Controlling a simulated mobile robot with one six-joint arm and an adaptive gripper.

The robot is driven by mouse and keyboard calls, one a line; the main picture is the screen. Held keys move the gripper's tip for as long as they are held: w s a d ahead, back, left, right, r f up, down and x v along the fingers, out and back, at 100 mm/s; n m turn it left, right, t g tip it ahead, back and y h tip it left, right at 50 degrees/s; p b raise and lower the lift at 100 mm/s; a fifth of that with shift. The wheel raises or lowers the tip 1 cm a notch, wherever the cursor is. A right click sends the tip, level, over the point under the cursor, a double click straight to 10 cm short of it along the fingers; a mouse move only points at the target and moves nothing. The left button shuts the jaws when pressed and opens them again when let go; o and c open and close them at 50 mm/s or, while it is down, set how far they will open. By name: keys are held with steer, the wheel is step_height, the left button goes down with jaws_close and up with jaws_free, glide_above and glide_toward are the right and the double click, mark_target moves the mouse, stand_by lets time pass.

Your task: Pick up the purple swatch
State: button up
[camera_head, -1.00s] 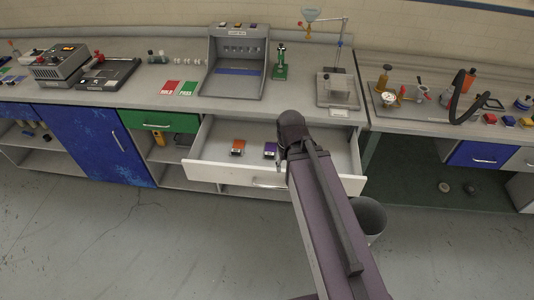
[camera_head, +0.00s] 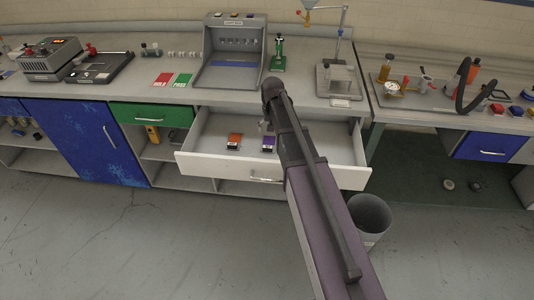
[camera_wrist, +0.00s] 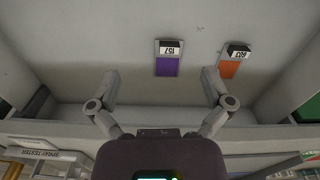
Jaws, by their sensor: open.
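The purple swatch (camera_head: 269,145) lies in the open white drawer (camera_head: 225,171), with a white and black label end. In the wrist view the purple swatch (camera_wrist: 168,65) lies just beyond the fingertips, its label reading 157. My gripper (camera_wrist: 160,80) is open and empty, its two fingers spread to either side below the purple swatch, apart from it. In the head view my arm reaches over the drawer and mostly hides the gripper. An orange swatch (camera_head: 234,141), labelled 603 in the wrist view (camera_wrist: 229,68), lies beside the purple one.
The drawer's walls and front surround the swatches; its floor is otherwise bare where visible. The countertop above holds a grey light box (camera_head: 233,60), a green stand (camera_head: 278,55) and a stand with a funnel (camera_head: 338,75). A grey bin (camera_head: 369,215) stands at the right.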

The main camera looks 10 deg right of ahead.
steer(key=m+b, duration=0.1)
steer(key=b, duration=0.2)
glide_above(268, 147)
step_height(268, 147, down, 4)
steer(key=shift+w+a+r, duration=0.15)
steer(key=shift+w+a, duration=0.05)
steer(key=shift+w, duration=0.1)
step_height(268, 147, down, 9)
steer(key=b, duration=0.8)
steer(key=shift+r, duration=0.15)
steer(key=shift+d+f+b, duration=0.15)
steer(key=shift+f+b, duration=2.45)
steer(key=shift+b, duration=0.1)
steer(key=c, duration=1.2)
